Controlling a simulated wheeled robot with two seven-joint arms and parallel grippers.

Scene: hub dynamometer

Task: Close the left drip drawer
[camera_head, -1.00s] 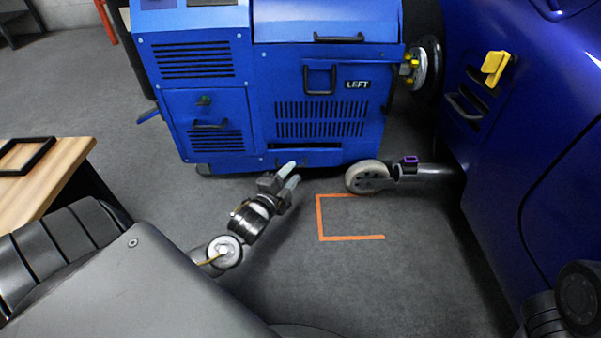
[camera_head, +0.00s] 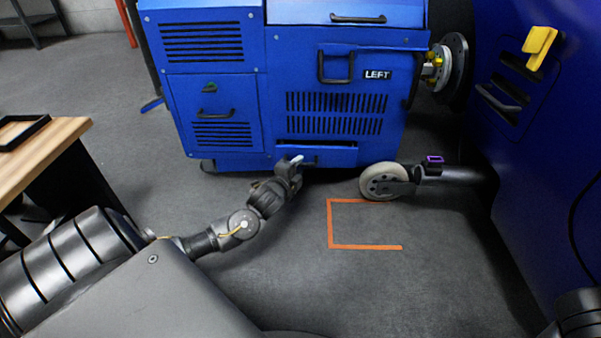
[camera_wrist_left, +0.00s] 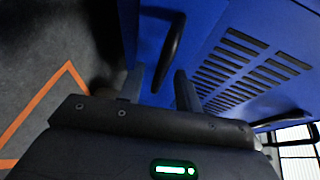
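The left drip drawer (camera_head: 335,157) is low on the front of the blue machine marked LEFT. A dark slot shows along its top edge; how far it stands out is hard to tell. Its dark handle (camera_wrist_left: 170,52) shows in the left wrist view, beyond the fingertips. My left gripper (camera_head: 294,167) is at the drawer front, covering part of it in the head view. In the left wrist view my left gripper (camera_wrist_left: 160,85) has its two fingers apart with nothing between them. Whether a finger touches the drawer cannot be told. My right gripper is out of view.
The blue machine (camera_head: 215,80) has other handled panels above. A caster wheel (camera_head: 385,181) on a dark arm stands right of the drawer, over an orange floor outline (camera_head: 365,247). A wooden table (camera_head: 50,150) is at left, a blue car body (camera_head: 560,150) at right.

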